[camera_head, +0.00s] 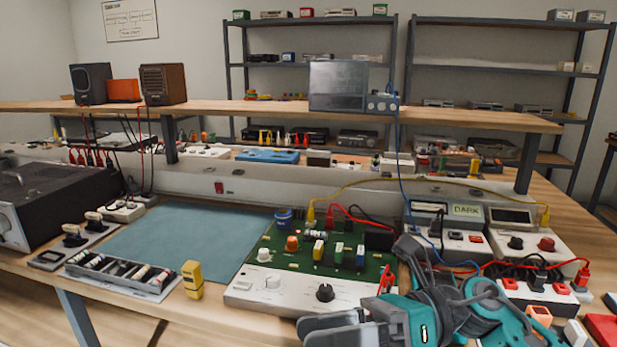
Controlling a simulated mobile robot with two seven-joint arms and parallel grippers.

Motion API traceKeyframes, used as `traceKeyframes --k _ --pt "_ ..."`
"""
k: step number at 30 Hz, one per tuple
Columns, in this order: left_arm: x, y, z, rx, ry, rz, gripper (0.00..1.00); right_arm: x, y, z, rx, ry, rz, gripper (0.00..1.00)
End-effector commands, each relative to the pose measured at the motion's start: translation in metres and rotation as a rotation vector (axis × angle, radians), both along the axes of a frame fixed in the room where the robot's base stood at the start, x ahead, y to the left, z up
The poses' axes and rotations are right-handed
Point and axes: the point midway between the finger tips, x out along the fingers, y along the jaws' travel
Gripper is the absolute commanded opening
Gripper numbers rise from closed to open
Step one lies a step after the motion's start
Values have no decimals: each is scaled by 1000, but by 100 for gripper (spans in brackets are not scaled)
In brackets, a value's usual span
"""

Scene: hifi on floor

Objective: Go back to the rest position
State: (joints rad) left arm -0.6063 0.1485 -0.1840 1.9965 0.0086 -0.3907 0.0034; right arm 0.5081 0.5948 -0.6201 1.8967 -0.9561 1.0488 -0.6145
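My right gripper (328,326) is low in the view, right of centre. Its teal and grey arm comes in from the lower right. Its grey fingers point left and lie in front of the white control strip of the green circuit board (290,262). The two fingers look close together, but I cannot tell whether there is a gap between them. I see nothing held in them. My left gripper is not in view.
Left of the board are a blue mat (178,240), a yellow block (192,279) and a parts tray (122,277). A black device (52,205) stands far left. Instruments with cables (530,243) crowd the right, close to my arm. A raised wooden shelf (230,107) runs behind.

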Motion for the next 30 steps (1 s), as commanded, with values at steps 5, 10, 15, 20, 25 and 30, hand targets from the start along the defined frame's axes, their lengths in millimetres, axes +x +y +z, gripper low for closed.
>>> traceKeyframes --k 5,10,15,20,25,30 --pt "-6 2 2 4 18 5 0 30 -5 11 363 553 -247 54" --pt "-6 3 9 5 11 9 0 65 -45 -31 666 1115 -501 54" --pt "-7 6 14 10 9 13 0 65 -98 -124 950 1695 -773 54" --pt "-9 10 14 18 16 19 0 17 -136 -219 1179 2162 -1014 54" --pt "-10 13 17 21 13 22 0 -36 -152 -276 1326 2446 -1176 54" --pt "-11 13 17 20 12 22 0 -57 -157 -294 -1378 -2539 1234 54"
